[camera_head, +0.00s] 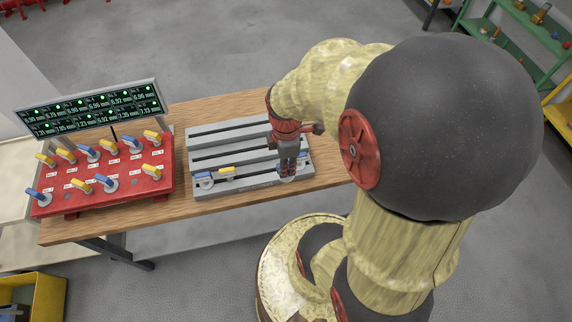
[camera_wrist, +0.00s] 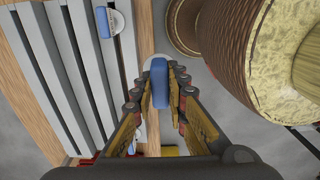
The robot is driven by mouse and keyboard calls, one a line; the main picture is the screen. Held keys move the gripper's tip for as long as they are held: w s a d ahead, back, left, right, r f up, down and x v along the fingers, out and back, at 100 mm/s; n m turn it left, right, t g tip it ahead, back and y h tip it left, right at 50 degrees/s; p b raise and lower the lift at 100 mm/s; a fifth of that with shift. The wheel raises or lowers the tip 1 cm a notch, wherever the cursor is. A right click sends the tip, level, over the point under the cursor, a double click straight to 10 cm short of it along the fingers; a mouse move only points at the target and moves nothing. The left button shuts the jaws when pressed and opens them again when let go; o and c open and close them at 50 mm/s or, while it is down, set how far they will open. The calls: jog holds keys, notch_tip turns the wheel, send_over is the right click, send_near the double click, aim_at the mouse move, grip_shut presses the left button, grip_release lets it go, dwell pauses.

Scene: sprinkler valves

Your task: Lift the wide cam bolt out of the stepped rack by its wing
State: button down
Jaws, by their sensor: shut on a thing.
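The grey stepped rack (camera_head: 232,150) stands on the wooden table, and its slats (camera_wrist: 62,70) fill the left of the wrist view. My gripper (camera_head: 287,168) is over the rack's right front part. In the wrist view my gripper (camera_wrist: 159,95) is shut on the blue wing of a cam bolt (camera_wrist: 159,80), one finger on each side. The bolt's pale disc shows partly behind the wing; its shank is hidden. In the wrist view it overlaps the table's front edge, off the slats. How far it stands above the rack cannot be told.
Another blue bolt (camera_wrist: 103,22) sits in the rack close by. A blue bolt (camera_head: 204,180) and a yellow bolt (camera_head: 227,172) sit at the rack's left front. A red panel (camera_head: 110,182) with several blue and yellow bolts stands left, below a readout board (camera_head: 92,108).

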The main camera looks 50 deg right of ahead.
jog(key=shift+r, duration=0.1)
jog(key=shift+r+p, duration=2.55)
jog(key=shift+r, duration=0.35)
